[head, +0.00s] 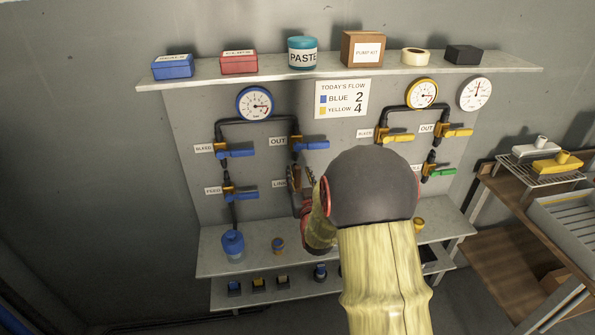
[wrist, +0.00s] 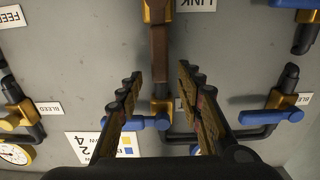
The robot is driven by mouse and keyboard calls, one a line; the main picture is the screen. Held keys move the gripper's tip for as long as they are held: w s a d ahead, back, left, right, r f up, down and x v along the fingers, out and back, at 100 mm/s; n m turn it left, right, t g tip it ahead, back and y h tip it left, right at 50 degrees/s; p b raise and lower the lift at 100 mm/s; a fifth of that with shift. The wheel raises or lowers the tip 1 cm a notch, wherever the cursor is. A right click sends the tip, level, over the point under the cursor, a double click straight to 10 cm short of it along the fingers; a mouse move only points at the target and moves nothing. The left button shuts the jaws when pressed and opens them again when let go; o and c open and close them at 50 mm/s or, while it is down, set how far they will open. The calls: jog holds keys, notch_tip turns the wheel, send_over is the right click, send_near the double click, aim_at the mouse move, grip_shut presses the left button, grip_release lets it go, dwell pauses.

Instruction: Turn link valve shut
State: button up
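The LINK label (head: 279,184) is on the board left of my gripper (head: 301,182), which hides most of the link valve in the head view. In the wrist view, which is upside down, the link valve's brass body (wrist: 157,11) is at the top edge beside its label. A brown lever (wrist: 160,58) runs from it along the pipe towards the OUT valve's blue handle (wrist: 140,122). My gripper (wrist: 160,74) is open, one finger on each side of the lever in the picture. Gaps show on both sides. I cannot tell how far the lever lies from the fingertips in depth.
The blue OUT valve (head: 313,143) is just above my gripper. Blue bleed (head: 238,152) and feed (head: 243,194) valves are to its left. Yellow-handled valves (head: 455,131) are to the right. A shelf (head: 215,76) is above and a ledge (head: 212,263) below.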

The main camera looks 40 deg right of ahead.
aim_at(298, 170)
jog(key=shift+b+x, duration=0.3)
jog(key=shift+x, duration=1.4)
jog(key=shift+c, duration=0.6)
jog(key=c, duration=0.7)
grip_shut()
